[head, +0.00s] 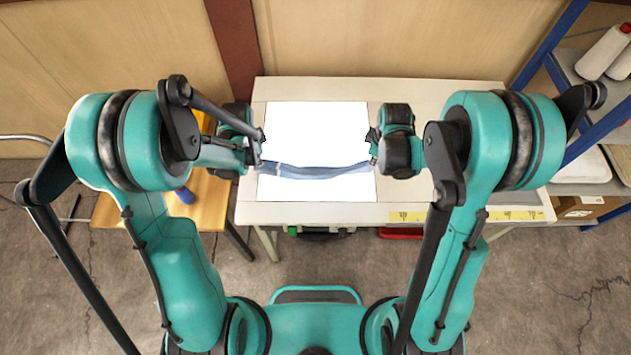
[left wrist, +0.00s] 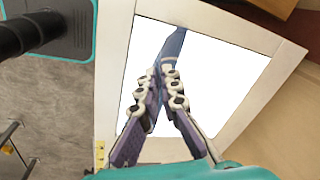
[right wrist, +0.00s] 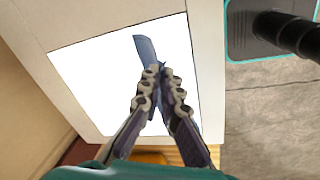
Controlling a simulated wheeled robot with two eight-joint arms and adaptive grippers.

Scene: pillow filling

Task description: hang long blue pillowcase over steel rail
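The long blue pillowcase (head: 315,173) hangs as a narrow, slightly sagging strip between my two grippers, in front of a white panel on the table. My left gripper (head: 258,160) is shut on its left end; the fingers meet on the cloth in the left wrist view (left wrist: 165,72). My right gripper (head: 374,158) is shut on its right end, as the right wrist view (right wrist: 158,70) also shows. Its height above the table is hard to judge. A thin grey metal tube (head: 22,137) shows at the far left; I cannot tell if it is the steel rail.
The pale table (head: 440,95) lies under both grippers, with a yellow measuring strip (head: 465,216) along its front right. A wooden seat (head: 210,200) with a small blue item (head: 185,195) stands left.

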